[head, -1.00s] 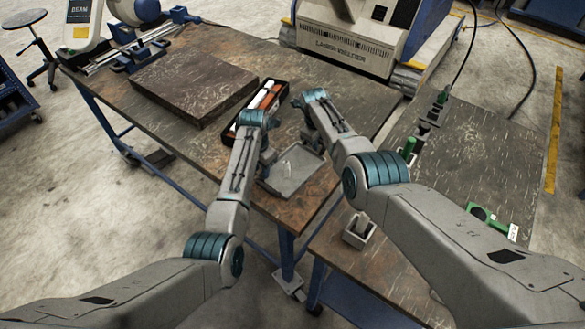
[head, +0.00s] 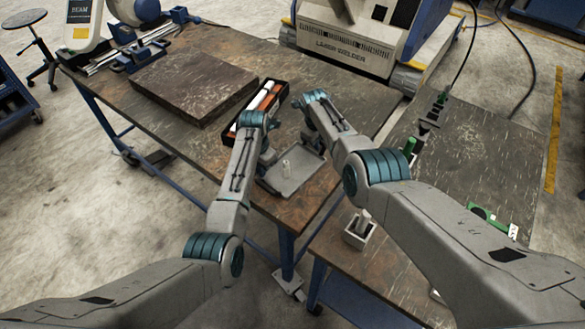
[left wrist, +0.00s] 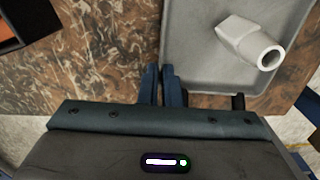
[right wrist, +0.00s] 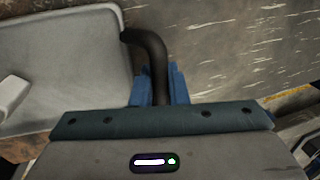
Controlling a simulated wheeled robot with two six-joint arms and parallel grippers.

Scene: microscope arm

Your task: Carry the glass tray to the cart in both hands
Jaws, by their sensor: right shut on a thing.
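The grey tray (head: 290,187) lies on the brown worktable between my grippers, with a pale glass-like piece (head: 287,166) in it. That piece shows as a hollow-ended stub in the left wrist view (left wrist: 250,42). My right gripper (right wrist: 158,98) is shut on the tray's dark curved handle (right wrist: 150,45). My left gripper (left wrist: 161,85) is at the tray's left edge, its fingers close together with nothing clearly seen between them. A dark piece (left wrist: 238,102) shows beside them at the tray's near edge. A dark-topped surface (head: 470,150) at the right may be the cart.
An orange-and-black box (head: 262,105) with white items stands just behind the tray. A thick dark slab (head: 190,80) lies at the left. A laser welder (head: 350,40) stands at the back. A grey holder (head: 358,230) and green parts (head: 490,217) sit on the right-hand surface.

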